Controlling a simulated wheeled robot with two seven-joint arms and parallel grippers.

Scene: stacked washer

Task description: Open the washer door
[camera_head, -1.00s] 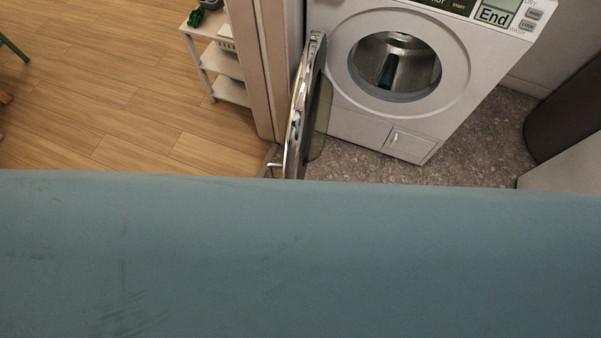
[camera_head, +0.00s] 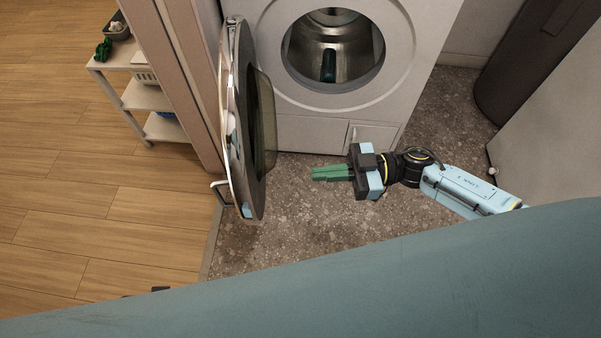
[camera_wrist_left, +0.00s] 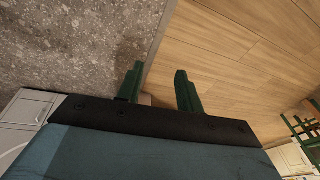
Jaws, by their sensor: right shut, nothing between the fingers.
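The washer (camera_head: 400,60) stands at the top of the head view. Its round door (camera_head: 240,115) is swung wide open to the left, seen nearly edge-on, with a handle (camera_head: 218,190) on its outer side. The drum opening (camera_head: 332,50) is uncovered, and something dark teal shows inside. My right gripper (camera_head: 314,174) has green fingers that are shut and empty. It points left, in front of the washer, to the right of the door and apart from it. My left gripper (camera_wrist_left: 158,85) shows in the left wrist view, its fingers apart with nothing between them, above the floor.
A white shelf cart (camera_head: 140,95) with small items stands on the wood floor at the left, beyond a wall edge (camera_head: 185,70). A dark cylinder (camera_head: 520,60) and a pale panel (camera_head: 560,130) bound the right side. Speckled floor before the washer is clear.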

